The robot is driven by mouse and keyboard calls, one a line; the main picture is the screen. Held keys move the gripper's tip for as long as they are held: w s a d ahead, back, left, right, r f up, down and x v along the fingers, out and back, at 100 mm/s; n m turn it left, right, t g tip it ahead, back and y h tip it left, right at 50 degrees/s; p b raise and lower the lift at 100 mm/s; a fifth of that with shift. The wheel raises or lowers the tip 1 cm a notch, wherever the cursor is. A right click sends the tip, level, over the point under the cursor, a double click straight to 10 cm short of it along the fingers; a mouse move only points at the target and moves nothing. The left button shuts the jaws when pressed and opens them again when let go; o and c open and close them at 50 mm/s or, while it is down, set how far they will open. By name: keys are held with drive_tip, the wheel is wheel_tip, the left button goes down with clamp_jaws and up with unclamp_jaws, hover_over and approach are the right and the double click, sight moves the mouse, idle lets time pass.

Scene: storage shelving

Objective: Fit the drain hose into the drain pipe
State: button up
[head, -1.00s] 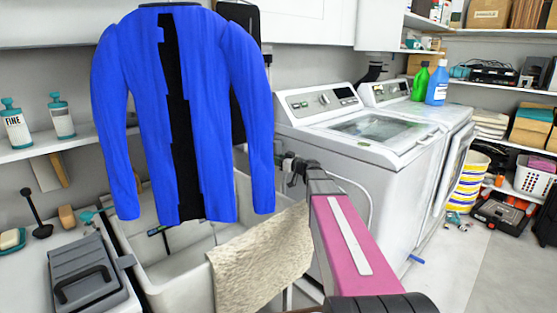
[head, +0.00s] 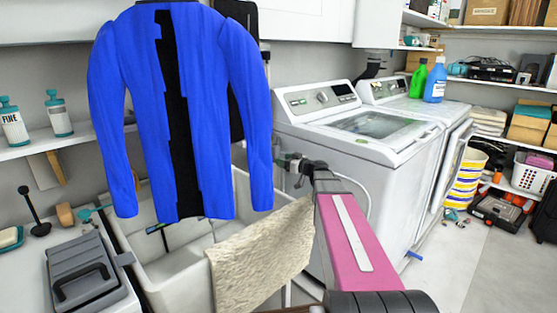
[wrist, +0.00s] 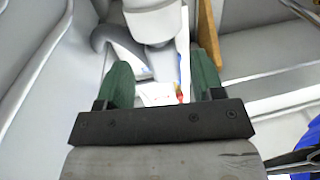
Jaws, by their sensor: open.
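In the wrist view, my gripper (wrist: 161,72) has its two green fingers spread apart with nothing clearly held between them. A grey curved tube (wrist: 112,40), which looks like the drain hose, lies just beyond the left finger. A pale, thick cylinder (wrist: 150,22) stands beyond the gap between the fingers; I cannot tell if it is the drain pipe. In the head view, my gripper (head: 284,160) is small, between the sink and the near washer. A thin pale hose (head: 366,190) loops down beside the washer. The hose's end and the pipe's opening are not clear.
The near white washer (head: 385,160) stands right of my arm. A utility sink (head: 160,275) with a beige towel (head: 262,255) over its edge is to the left.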

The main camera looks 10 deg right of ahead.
drive_tip(key=v, duration=0.6)
drive_tip(key=shift+s+d, duration=0.1)
drive_tip(key=shift+d, duration=0.05)
